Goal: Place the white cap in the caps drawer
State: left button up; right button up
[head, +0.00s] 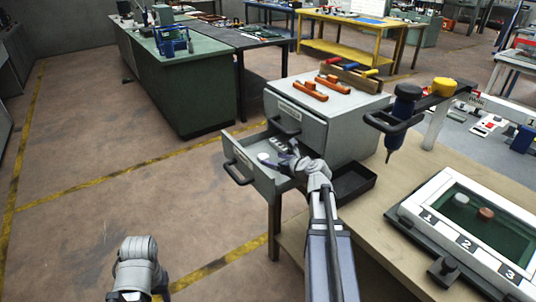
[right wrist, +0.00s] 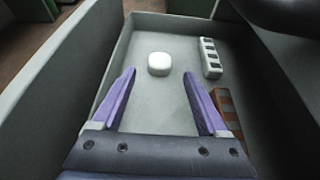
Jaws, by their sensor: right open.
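A white cap (right wrist: 159,64) lies on the floor of the open drawer (head: 240,163) of the grey cabinet; it also shows in the head view (head: 264,157). My right gripper (right wrist: 160,73) is open and empty, pointing into the drawer. The cap shows between and just beyond its fingertips, apart from both fingers. In the head view my right gripper (head: 288,161) is at the drawer's right side. Of my left arm only a grey link shows at the bottom left; its gripper is out of view.
The drawer also holds a white block with dark squares (right wrist: 210,57) and an orange-brown piece (right wrist: 227,112). A closed drawer (head: 297,118) sits above. A black tray (head: 352,184) is beside the cabinet. A numbered white frame (head: 436,222) and a hanging screwdriver (head: 401,115) are at right.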

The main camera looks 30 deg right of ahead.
jog(key=p+v, duration=0.1)
jog(key=v, duration=0.4)
jog(key=shift+s+r, duration=0.1)
jog(key=shift+s, duration=0.15)
jog(key=shift+c, duration=0.4)
dwell(0.6)
